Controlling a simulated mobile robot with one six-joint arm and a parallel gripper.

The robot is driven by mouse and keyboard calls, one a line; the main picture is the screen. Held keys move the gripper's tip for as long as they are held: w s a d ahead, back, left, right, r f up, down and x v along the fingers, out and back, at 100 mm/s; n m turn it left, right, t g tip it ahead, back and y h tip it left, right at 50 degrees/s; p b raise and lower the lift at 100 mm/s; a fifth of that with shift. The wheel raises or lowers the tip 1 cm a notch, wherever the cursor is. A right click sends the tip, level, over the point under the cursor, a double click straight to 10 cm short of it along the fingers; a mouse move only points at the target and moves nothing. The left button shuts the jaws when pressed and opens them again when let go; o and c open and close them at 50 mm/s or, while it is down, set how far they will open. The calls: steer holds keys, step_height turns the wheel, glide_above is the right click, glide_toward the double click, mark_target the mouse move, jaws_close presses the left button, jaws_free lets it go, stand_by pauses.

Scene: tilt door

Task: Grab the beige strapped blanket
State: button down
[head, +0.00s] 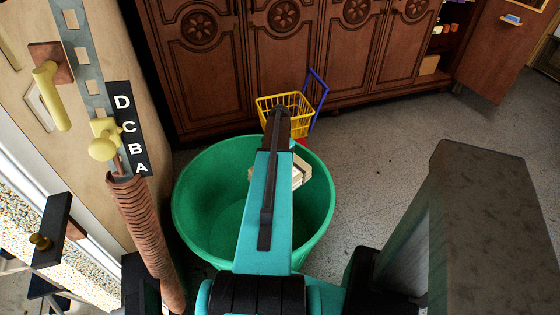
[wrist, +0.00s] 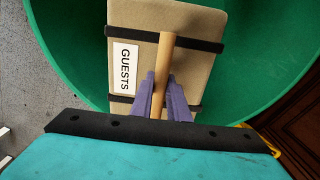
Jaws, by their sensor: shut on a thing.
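The beige strapped blanket (wrist: 203,70) fills the upper middle of the wrist view. It has two dark straps, a white GUESTS label (wrist: 125,67) and a wooden bar-like handle (wrist: 164,60) along its middle. My gripper (wrist: 161,76) has purple fingers, one on each side of the handle, and is shut on it. In the head view, a pale edge of the blanket (head: 302,172) shows beside my arm, over the green tub. I cannot tell whether the blanket touches the tub's bottom.
The large round green tub (head: 205,205) surrounds this area. A yellow basket cart (head: 287,104) with a blue handle stands behind it, before dark carved cabinets (head: 205,60). A door with a brass handle (head: 50,95) and a lettered strip is at left. Grey floor (head: 375,150) is open at right.

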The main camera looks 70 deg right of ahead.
steer(key=shift+r+p, duration=0.8)
steer(key=shift+r, duration=0.15)
